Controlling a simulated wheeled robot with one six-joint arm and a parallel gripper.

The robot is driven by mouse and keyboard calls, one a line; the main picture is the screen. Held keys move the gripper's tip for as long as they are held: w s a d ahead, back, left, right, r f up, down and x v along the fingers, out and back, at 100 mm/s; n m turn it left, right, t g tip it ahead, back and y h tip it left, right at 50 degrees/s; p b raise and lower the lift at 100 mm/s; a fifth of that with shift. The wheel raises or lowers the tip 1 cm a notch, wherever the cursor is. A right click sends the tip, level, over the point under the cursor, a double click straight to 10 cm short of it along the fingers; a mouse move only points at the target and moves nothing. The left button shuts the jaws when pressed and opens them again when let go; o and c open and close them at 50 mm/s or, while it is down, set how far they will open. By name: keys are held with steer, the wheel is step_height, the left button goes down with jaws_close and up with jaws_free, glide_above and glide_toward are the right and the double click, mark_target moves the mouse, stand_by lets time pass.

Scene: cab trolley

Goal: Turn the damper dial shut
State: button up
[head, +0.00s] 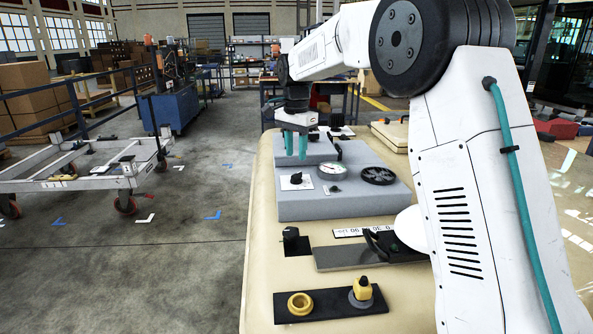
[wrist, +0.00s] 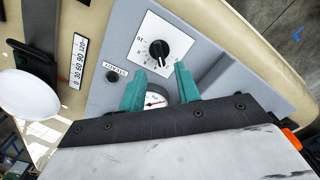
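A black dial knob (head: 296,179) sits on a square white plate with a printed scale, on the raised grey panel. It also shows in the wrist view (wrist: 159,50), with numbers around it; I take it for the damper dial. My gripper (head: 297,155) points down over the panel with its two teal fingers apart and nothing between them. In the wrist view the fingertips (wrist: 161,74) lie below the dial in the picture, apart from it.
A black wheel (head: 378,175) is right of the gauge. A trolley frame (head: 85,170) stands left across open floor.

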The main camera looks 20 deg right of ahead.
mark_target(297, 177)
step_height(297, 177, down, 7)
steer(key=shift+r, duration=0.2)
jaws_close()
